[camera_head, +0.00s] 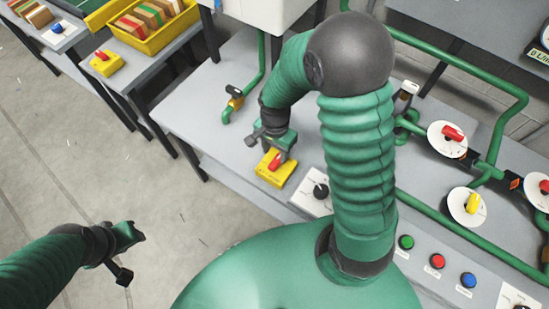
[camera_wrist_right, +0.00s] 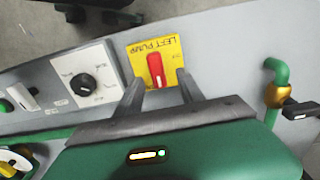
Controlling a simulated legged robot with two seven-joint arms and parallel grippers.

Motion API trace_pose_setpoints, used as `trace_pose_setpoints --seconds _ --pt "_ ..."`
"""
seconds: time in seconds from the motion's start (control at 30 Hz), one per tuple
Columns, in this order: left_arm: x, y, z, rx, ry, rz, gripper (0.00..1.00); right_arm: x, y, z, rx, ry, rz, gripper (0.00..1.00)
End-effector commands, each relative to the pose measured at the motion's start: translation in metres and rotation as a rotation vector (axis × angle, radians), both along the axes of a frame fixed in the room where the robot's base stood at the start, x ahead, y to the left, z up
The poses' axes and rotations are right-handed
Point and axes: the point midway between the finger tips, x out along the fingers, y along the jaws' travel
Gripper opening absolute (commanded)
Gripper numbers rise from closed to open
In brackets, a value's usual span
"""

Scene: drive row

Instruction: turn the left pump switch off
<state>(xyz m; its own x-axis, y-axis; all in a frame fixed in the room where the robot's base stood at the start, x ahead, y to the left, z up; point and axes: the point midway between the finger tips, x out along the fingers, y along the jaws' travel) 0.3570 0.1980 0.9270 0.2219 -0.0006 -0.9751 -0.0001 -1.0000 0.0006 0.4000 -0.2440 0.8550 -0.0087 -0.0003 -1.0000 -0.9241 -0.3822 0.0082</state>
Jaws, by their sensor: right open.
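The left pump switch is a yellow plate (camera_head: 276,170) with a red handle, on the grey bench below my right gripper (camera_head: 276,156). In the right wrist view the plate (camera_wrist_right: 172,48) reads "LEFT PUMP", upside down. Its red handle (camera_wrist_right: 156,68) points roughly along the view, its near end between the fingertips. My right gripper (camera_wrist_right: 160,82) is open, one finger on each side of the handle; I cannot tell whether they touch it. My left gripper (camera_head: 130,240) hangs over the floor at the left, away from the switch; its jaw opening is unclear.
A black dial (camera_head: 320,190) on a white plate sits right beside the switch. A green pipe with a brass valve (camera_head: 235,102) stands behind it. Green, red and blue buttons (camera_head: 437,261) line the bench front. Another yellow switch (camera_head: 107,63) is on a separate table.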

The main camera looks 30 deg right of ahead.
Motion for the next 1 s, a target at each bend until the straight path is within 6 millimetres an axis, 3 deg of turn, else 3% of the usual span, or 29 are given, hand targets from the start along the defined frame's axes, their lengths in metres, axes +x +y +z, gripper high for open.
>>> trace_pose_setpoints --seconds 0.03,0.2,0.57,0.9,1.0 --pt "0.000 0.000 -0.003 0.000 0.000 0.000 0.36 -0.002 0.000 -0.013 0.000 0.004 0.000 0.45" --pt "0.000 0.000 -0.006 0.000 0.000 0.000 0.36 -0.002 0.000 -0.039 0.000 0.000 0.000 0.45" --pt "0.000 0.000 -0.007 0.000 0.000 0.000 0.36 -0.001 0.000 -0.046 -0.001 -0.001 0.001 0.44" --pt "0.000 0.000 -0.007 0.000 0.000 0.000 0.36 -0.001 0.000 -0.046 0.000 -0.002 0.000 0.00" --pt "0.000 0.000 -0.007 0.000 0.000 0.000 0.36 -0.001 0.000 -0.046 0.000 -0.002 0.000 0.00"
